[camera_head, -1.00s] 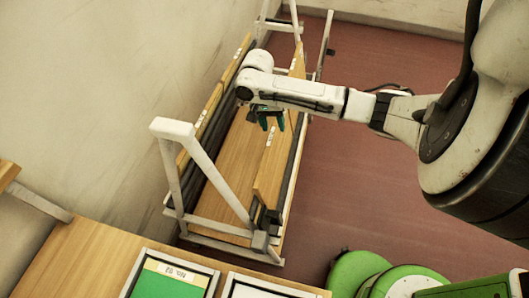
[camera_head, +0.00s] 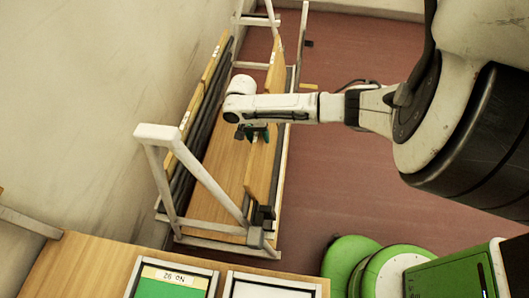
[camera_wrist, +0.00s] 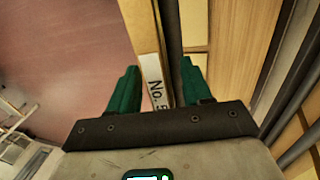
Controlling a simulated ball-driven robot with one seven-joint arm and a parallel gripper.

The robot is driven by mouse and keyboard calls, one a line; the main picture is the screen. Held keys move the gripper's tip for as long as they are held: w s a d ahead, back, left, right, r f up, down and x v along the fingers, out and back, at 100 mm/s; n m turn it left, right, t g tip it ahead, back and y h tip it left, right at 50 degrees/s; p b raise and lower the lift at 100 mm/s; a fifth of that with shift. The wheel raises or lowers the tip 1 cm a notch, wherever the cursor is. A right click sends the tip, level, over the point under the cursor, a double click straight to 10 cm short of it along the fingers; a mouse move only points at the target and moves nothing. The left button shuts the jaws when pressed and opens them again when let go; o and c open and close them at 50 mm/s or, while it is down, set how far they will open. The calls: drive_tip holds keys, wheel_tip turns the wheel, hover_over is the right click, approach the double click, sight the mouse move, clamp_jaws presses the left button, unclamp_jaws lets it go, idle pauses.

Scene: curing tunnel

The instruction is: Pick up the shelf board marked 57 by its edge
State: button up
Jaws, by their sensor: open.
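A wooden shelf board (camera_head: 257,176) stands on edge along the right side of a white-framed rack. In the wrist view its narrow edge (camera_wrist: 139,25) carries a white label (camera_wrist: 154,80) reading "No. 5", with the rest hidden behind my gripper's body. My gripper (camera_head: 254,134) is over this board's edge in the head view. In the wrist view my gripper (camera_wrist: 158,84) is open, its green fingers on either side of the labelled edge, with a dark strip also between them. Whether the fingers touch the board cannot be told.
The rack (camera_head: 158,132) holds more labelled boards (camera_head: 182,125) with dark strips along the wall side. Its slanted white end frame stands in front of my gripper. A wooden table (camera_head: 85,262) with a "No. 92" tray (camera_head: 172,274) is nearest. Red floor lies open to the right.

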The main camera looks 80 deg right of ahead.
drive_tip(key=shift+f, duration=0.3)
drive_tip(key=shift+c, duration=0.4)
clamp_jaws()
drive_tip(key=shift+d+r, duration=0.1)
idle(0.7)
